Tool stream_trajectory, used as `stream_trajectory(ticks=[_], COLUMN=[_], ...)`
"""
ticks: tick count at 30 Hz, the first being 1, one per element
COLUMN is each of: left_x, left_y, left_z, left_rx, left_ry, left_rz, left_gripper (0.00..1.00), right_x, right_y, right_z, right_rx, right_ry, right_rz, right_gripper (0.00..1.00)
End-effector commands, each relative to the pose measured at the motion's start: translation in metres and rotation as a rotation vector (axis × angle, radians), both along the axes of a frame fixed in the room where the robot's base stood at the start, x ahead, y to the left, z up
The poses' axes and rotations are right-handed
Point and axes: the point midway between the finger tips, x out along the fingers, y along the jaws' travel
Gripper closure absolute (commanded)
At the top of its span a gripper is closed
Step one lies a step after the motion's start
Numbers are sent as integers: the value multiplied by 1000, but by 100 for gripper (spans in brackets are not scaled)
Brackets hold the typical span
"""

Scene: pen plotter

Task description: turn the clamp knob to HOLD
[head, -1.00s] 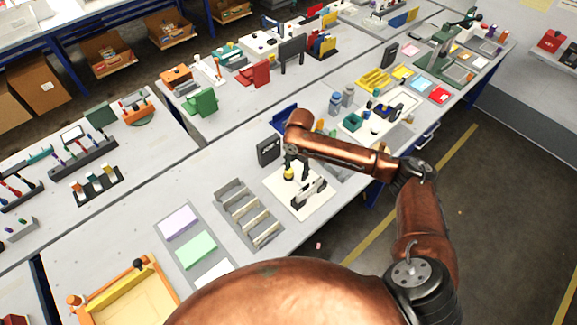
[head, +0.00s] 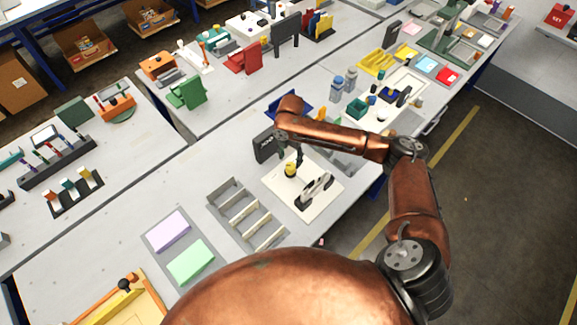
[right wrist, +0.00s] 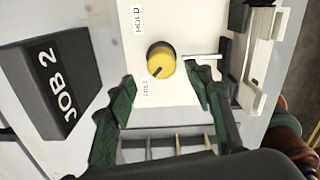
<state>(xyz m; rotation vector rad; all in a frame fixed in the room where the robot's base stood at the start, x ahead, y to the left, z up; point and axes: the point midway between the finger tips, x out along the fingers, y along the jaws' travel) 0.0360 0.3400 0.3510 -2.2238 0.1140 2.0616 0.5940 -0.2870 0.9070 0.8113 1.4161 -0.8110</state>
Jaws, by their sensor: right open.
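The clamp knob is a round yellow knob with a dark rim (right wrist: 161,60) on the plotter's cream board (right wrist: 190,20). Its dark mark points down-left in the right wrist view, towards the REL label (right wrist: 146,88). The HOLD label (right wrist: 138,18) lies up-left of the knob. My right gripper (right wrist: 163,84) is open, its green fingers apart and pointing towards the knob, with nothing between them. In the head view my right gripper (head: 297,158) is close by the yellow knob (head: 291,170); contact cannot be told. My left gripper is not in view.
A dark JOB 2 block (right wrist: 58,88) stands left of the board. The white and black plotter carriage (head: 316,188) is on the board's right side. A grey slotted rack (head: 245,212) lies in front, with purple (head: 168,230) and green (head: 190,261) pads beside it.

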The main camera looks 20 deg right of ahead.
Motion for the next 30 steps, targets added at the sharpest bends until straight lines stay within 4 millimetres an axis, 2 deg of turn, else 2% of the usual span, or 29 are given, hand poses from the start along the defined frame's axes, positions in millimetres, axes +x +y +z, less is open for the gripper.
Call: stream_trajectory(ticks=[6, 12, 23, 30], left_x=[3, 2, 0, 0], left_y=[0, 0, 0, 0], left_z=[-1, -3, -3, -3], left_rx=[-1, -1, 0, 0], left_ry=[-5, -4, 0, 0], left_rz=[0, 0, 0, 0], left_gripper=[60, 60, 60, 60], right_x=[-2, -1, 0, 0], right_y=[-2, -1, 1, 1], right_z=[-36, -58, -63, -63], right_rx=[-2, -1, -2, -2], right_ry=[3, 0, -1, -1], right_rz=[-3, -1, 2, 3], right_gripper=[53, 53, 53, 69])
